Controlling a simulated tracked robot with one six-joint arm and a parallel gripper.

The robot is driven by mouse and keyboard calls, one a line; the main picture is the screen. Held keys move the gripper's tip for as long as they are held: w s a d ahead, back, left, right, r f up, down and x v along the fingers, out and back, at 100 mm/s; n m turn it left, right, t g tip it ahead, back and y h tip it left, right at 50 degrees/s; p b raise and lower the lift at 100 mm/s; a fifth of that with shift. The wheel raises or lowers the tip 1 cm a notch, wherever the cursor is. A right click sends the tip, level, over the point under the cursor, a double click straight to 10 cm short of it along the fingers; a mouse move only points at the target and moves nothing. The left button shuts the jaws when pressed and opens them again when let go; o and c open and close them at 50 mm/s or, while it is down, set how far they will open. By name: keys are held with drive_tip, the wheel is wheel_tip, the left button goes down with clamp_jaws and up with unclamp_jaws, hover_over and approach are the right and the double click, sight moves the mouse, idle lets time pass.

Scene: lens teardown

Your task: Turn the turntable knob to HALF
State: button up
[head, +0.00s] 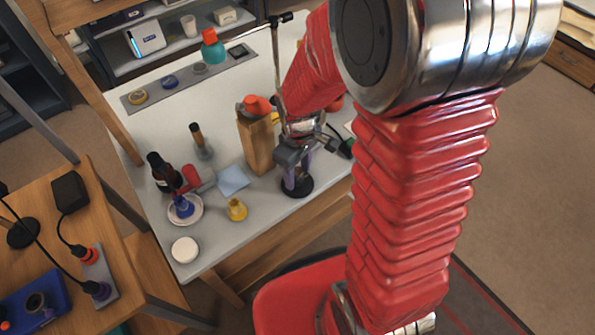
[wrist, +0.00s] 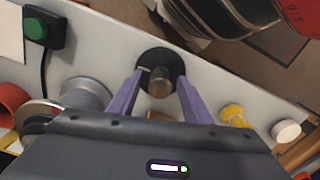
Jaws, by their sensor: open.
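The turntable (head: 302,191) is a black disc on the light table, below my gripper in the head view. In the wrist view the black disc (wrist: 153,58) has a small pale mark at its left side. Its metallic knob (wrist: 160,82) stands near the disc's middle. My gripper (head: 297,178) points down over the disc. In the wrist view my gripper (wrist: 162,78) is open, with one purple finger on each side of the knob. A gap shows on both sides, and I cannot tell the fingertip height. No HALF label is readable.
A yellow piece (head: 237,210), a blue cloth (head: 232,180) and a white disc (head: 185,250) lie further left. A green button (wrist: 36,29) on a black box is nearby. The table's front edge is close.

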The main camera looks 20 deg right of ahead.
drive_tip(key=c, duration=1.1)
drive_tip(key=shift+o, duration=0.2)
